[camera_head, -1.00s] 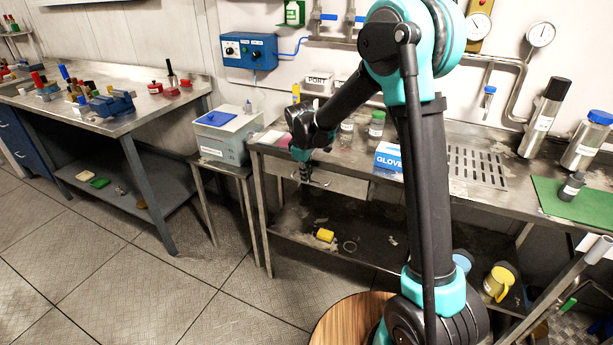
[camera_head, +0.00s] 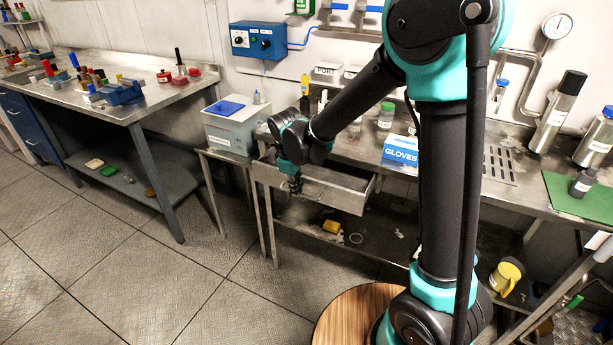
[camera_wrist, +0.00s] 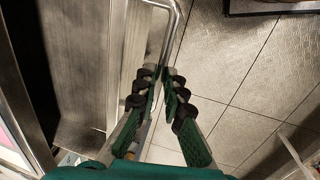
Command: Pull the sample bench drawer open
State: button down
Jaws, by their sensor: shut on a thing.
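The sample bench drawer (camera_head: 335,194) is a grey metal drawer under the bench top. In the head view it stands partly open, with its front out from the bench and its inside showing. My gripper (camera_head: 296,187) is at the drawer front, and my wrist partly covers the drawer's left part. In the wrist view, the drawer (camera_wrist: 118,50) is at the left and its bent metal handle (camera_wrist: 178,22) comes down from the top. My gripper's dark ribbed fingers (camera_wrist: 163,75) are shut on the handle's bar. The grip itself is partly hidden by the fingers.
The bench top (camera_head: 465,185) holds a blue-and-white gloves box (camera_head: 400,152), jars and a green mat (camera_head: 585,203). A grey box with a blue lid (camera_head: 232,120) stands left of the drawer. A yellow object (camera_head: 331,227) lies on the lower shelf. The floor in front is clear.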

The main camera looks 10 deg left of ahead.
jog(key=s+a, duration=0.3)
jog(key=s, duration=0.7)
jog(key=shift+s+a, duration=0.15)
jog(key=shift+a, duration=0.2)
jog(key=c, duration=1.9)
grip_release()
jog(key=shift+r, duration=0.1)
jog(key=r, duration=0.4)
jog(key=s+r, duration=0.1)
jog(key=r, duration=0.2)
jog(key=s+r, duration=0.1)
jog(key=r, duration=0.3)
jog(key=shift+a+r, duration=0.3)
jog(key=shift+a, duration=0.1)
